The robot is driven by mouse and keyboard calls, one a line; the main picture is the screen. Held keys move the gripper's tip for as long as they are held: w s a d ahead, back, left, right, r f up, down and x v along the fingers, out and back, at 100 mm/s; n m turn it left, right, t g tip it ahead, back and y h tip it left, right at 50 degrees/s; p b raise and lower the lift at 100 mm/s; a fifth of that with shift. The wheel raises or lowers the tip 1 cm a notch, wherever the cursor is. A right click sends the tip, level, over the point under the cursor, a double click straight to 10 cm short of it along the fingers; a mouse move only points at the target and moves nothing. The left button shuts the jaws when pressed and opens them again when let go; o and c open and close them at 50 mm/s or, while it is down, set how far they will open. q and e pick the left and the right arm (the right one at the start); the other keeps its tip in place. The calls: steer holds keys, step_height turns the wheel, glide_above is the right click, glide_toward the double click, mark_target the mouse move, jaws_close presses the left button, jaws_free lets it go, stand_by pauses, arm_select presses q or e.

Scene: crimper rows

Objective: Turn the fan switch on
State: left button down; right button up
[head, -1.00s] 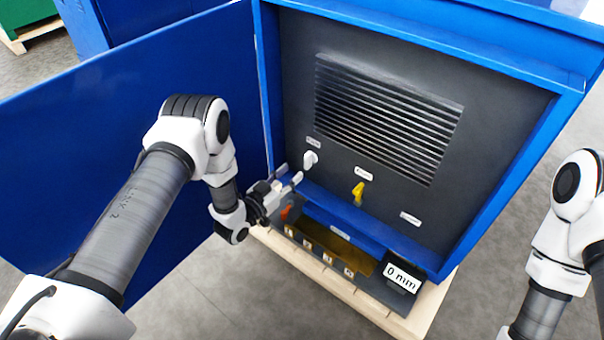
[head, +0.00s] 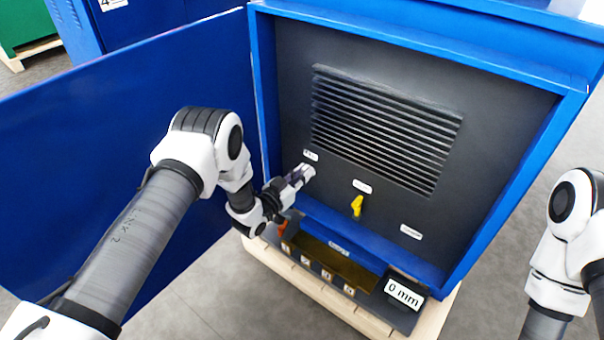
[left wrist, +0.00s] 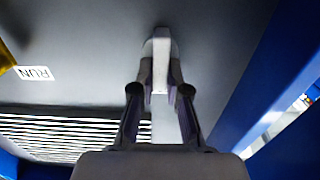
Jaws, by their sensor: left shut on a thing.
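A white switch (left wrist: 160,45) sits on the dark panel inside the open blue cabinet; a small label (head: 311,155) above it is too blurred to read. My left gripper (head: 305,173) is at this switch, and its fingers cover most of it in the head view. In the left wrist view my left gripper (left wrist: 160,90) has its two fingers closed on either side of the white switch. Whether the switch has turned cannot be told. My right gripper is out of view; only part of the right arm shows.
A yellow switch (head: 357,206) is to the right, beside a RUN label (left wrist: 35,73). A vent grille (head: 385,130) lies above. Below are a tray with several labels and a "0 mm" display (head: 404,293). The open blue door (head: 120,130) stands at the left.

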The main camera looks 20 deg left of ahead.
arm_select(q)
steer(key=shift+m, duration=0.3)
steer(key=m+p, duration=0.1)
steer(key=m, duration=0.1)
steer(key=m+p, duration=0.1)
steer(key=m, duration=0.2)
steer(key=d+m+p, duration=0.1)
steer(key=m+p, duration=0.1)
steer(key=shift+s+f+m, duration=0.15)
steer(key=shift+s+m, duration=0.05)
steer(key=shift+m, duration=0.2)
steer(key=m, duration=0.1)
steer(key=m+p, duration=0.1)
steer(key=m, duration=0.2)
steer(key=shift+d+f+m+p, duration=0.1)
steer(key=shift+f+m+p, duration=0.15)
steer(key=shift+m+p, duration=0.1)
steer(key=m, duration=0.3)
steer(key=m+p, duration=0.1)
steer(key=shift+s+f+m, duration=0.1)
steer(key=shift+f+m, duration=0.2)
steer(key=shift+m, duration=0.05)
steer(key=c, duration=1.2)
jaws_free()
steer(key=shift+o, duration=0.2)
